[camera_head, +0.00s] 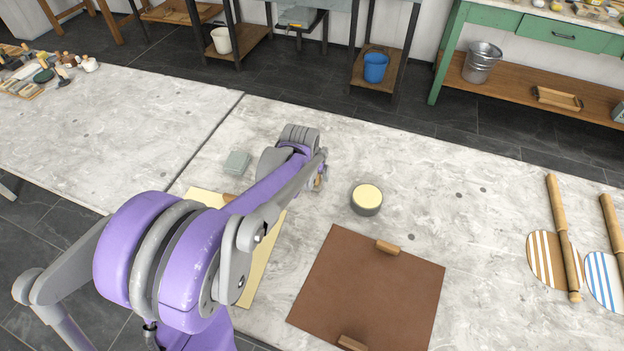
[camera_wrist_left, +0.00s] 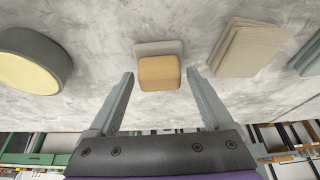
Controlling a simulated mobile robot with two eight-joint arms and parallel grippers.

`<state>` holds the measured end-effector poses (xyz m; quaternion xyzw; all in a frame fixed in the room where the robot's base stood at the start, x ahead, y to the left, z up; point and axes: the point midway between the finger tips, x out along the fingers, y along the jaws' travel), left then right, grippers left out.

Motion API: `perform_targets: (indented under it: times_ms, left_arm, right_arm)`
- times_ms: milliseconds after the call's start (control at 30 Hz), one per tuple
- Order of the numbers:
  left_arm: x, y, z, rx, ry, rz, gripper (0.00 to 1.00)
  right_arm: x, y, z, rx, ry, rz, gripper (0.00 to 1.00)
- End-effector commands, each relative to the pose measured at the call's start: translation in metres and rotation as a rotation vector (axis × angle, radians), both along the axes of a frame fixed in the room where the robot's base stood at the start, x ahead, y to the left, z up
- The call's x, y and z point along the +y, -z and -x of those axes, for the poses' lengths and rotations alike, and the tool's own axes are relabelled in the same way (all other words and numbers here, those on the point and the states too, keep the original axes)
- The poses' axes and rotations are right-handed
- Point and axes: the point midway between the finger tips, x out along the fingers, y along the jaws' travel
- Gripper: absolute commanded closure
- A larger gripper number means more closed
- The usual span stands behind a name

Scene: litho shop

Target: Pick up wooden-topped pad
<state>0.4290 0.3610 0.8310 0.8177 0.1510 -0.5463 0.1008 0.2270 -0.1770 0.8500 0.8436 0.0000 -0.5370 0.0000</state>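The wooden-topped pad (camera_wrist_left: 158,73) shows in the left wrist view, with a tan wooden top over a pale grey base. It sits on the mottled grey tabletop. My left gripper (camera_wrist_left: 161,77) is open, its two fingertips on either side of the pad with a visible gap at each side. In the head view a small tan bit of the pad (camera_head: 318,182) shows beside my left gripper (camera_head: 320,172); my arm hides most of it. My right gripper is in neither view.
A round dark tin with a cream top (camera_head: 367,198) stands close to the right of my gripper. A brown board (camera_head: 370,290) with wooden handles lies nearer. A grey-green block (camera_head: 237,162) and a yellow sheet (camera_head: 262,265) lie left. Rolling pins (camera_head: 563,235) are far right.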

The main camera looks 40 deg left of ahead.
Motion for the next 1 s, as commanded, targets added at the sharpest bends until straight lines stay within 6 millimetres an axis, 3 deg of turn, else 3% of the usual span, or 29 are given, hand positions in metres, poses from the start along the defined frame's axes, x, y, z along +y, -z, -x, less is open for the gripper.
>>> perform_targets:
  times_ms: [33, 400, 433, 733, 1000]
  left_arm:
    - [0.0, 0.0, 0.0, 0.0, 0.0, 0.0, 0.27]
    - [0.0, 0.0, 0.0, 0.0, 0.0, 0.0, 0.93]
    - [0.0, 0.0, 0.0, 0.0, 0.0, 0.0, 0.96]
    - [0.0, -0.008, 0.0, 0.0, 0.0, 0.0, 0.96]
    - [0.0, -0.06, 0.0, 0.0, -0.001, 0.0, 0.96]
  right_arm:
    - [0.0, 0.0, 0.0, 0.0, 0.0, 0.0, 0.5]
    - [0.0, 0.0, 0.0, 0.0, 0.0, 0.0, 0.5]
    - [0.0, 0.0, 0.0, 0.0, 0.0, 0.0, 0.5]
    - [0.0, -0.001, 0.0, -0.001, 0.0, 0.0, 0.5]
    - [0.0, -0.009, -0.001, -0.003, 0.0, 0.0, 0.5]
